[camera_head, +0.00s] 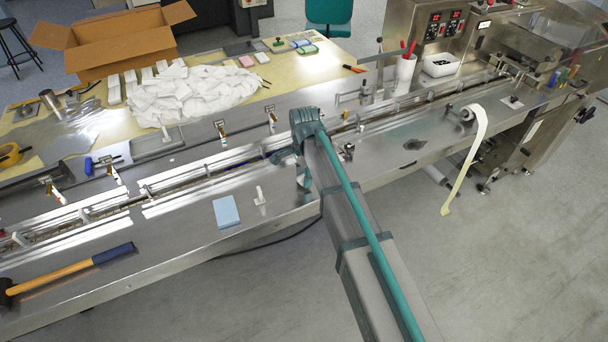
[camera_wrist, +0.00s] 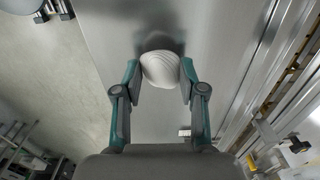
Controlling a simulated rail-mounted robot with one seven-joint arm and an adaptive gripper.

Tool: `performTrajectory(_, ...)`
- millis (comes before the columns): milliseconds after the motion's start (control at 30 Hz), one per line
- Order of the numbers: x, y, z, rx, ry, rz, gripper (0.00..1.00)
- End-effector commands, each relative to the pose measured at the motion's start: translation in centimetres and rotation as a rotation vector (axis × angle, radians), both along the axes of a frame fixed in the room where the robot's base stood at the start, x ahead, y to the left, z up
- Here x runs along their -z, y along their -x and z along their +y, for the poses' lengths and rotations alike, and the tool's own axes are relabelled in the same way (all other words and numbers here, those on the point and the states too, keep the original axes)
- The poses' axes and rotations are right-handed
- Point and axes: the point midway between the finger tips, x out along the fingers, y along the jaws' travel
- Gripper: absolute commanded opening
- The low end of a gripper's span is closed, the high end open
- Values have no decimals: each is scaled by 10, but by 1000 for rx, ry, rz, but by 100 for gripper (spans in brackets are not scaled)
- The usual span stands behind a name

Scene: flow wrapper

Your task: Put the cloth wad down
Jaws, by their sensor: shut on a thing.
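The cloth wad (camera_wrist: 160,68) is a rounded, whitish, ridged lump in the wrist view. My gripper (camera_wrist: 160,75) is shut on it, with one finger on each side. Bare steel deck (camera_wrist: 115,25) lies beneath, with a dark shadow beside the wad; I cannot tell whether the wad touches the deck. In the head view my gripper (camera_head: 302,178) is over the steel deck near the front edge, and my arm hides the wad there.
The conveyor channel (camera_head: 190,180) runs along the deck behind my gripper. A light blue block (camera_head: 226,211), a small white bracket (camera_head: 260,196) and a hammer (camera_head: 65,273) lie to the left. A dark patch (camera_head: 415,144) and a white strip (camera_head: 465,160) are to the right.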

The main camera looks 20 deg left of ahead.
Motion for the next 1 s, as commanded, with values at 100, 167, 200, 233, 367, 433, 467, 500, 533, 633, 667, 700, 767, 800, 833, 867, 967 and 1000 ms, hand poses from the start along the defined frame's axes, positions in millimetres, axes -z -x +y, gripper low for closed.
performTrajectory(100, 1, 0, 0, 0, 0, 0, 27)
performTrajectory(167, 3, 0, 0, 0, 1, 1, 27)
performTrajectory(200, 4, 0, 0, 0, 1, 1, 42)
performTrajectory(233, 3, 0, 0, 0, 0, 0, 47)
performTrajectory(367, 3, 0, 0, 0, 0, 0, 66)
performTrajectory(433, 3, 0, 0, 0, 0, 0, 66)
performTrajectory(467, 3, 0, 0, 0, 0, 0, 66)
performTrajectory(500, 3, 0, 0, 0, 0, 0, 66)
performTrajectory(533, 3, 0, 0, 0, 0, 0, 66)
performTrajectory(633, 2, 0, 0, 0, 0, 0, 66)
performTrajectory(667, 2, 0, 0, 0, 0, 0, 66)
performTrajectory(700, 1, 0, 0, 0, 0, 0, 66)
performTrajectory(767, -2, 0, 0, 0, -1, -1, 66)
performTrajectory(800, -4, 0, 0, 0, -1, -1, 66)
performTrajectory(833, -7, -1, 0, 0, -1, -1, 66)
performTrajectory(867, -9, -1, 0, 0, -1, -1, 66)
performTrajectory(967, -22, -1, 0, 0, -1, -3, 66)
performTrajectory(1000, -28, -1, 0, 0, -1, -3, 66)
